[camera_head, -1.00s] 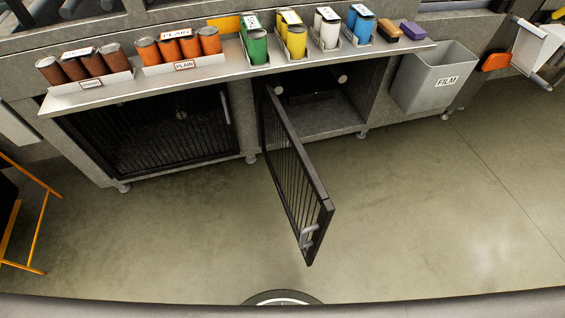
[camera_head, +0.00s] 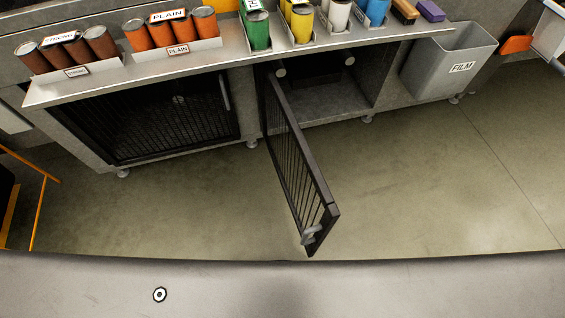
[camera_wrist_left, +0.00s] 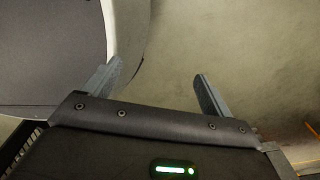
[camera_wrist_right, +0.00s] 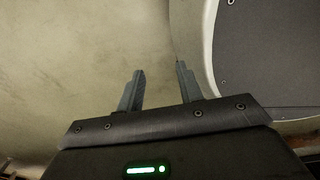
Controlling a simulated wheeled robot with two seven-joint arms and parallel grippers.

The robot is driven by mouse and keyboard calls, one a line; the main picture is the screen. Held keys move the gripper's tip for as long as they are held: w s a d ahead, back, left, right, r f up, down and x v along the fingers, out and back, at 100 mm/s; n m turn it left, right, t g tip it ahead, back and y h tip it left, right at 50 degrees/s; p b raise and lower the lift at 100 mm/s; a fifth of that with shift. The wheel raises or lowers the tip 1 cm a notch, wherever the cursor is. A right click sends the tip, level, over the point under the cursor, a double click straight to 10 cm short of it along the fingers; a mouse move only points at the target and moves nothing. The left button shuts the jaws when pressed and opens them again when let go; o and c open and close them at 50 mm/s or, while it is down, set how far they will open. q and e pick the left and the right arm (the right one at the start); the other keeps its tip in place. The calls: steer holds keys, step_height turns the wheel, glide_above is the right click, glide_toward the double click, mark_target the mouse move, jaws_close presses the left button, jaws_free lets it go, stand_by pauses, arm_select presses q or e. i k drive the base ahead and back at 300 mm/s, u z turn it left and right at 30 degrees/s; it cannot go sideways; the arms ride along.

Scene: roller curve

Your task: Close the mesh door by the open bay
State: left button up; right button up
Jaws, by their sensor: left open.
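The mesh door (camera_head: 298,172) is dark, with vertical bars and a grey handle (camera_head: 311,234) near its free end. It stands swung out from the bench, hinged at the left side of the open bay (camera_head: 318,92). My left gripper (camera_wrist_left: 158,82) shows in its own wrist view, with fingers wide apart and nothing between them, above bare floor. My right gripper (camera_wrist_right: 160,80) shows in its wrist view, with fingers apart and empty over the floor. Neither gripper shows in the head view, and neither touches the door.
A shut mesh door (camera_head: 160,120) covers the bay to the left. The grey FILM bin (camera_head: 450,62) stands right of the open bay. Cans in trays line the bench top (camera_head: 240,55). An orange frame (camera_head: 38,215) stands at far left. The floor (camera_head: 420,180) right of the door is clear.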

mark_target(331, 214)
steer(key=z, duration=1)
steer(key=k, duration=1.15)
steer(key=u, duration=0.75)
